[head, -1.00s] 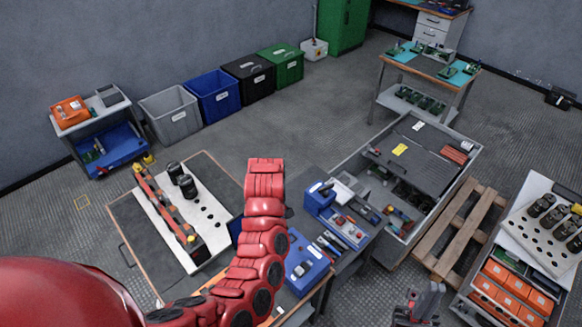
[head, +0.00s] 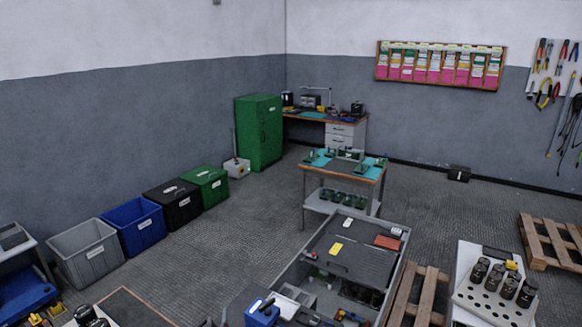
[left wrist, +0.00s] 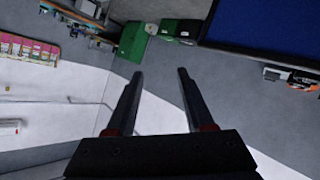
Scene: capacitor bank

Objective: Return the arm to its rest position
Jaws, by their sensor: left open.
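My left gripper (left wrist: 158,78) shows in the left wrist view with its two dark fingers spread apart and nothing between them. Beyond the fingers are the grey floor and wall of the room, tilted in the picture. The left gripper does not show clearly in the head view. My right gripper is in neither view now.
In the head view, bins stand along the left wall, among them a blue bin (head: 133,226) and a grey bin (head: 86,254). A green cabinet (head: 258,133) stands in the back corner. A wooden pallet (head: 418,298) lies front right.

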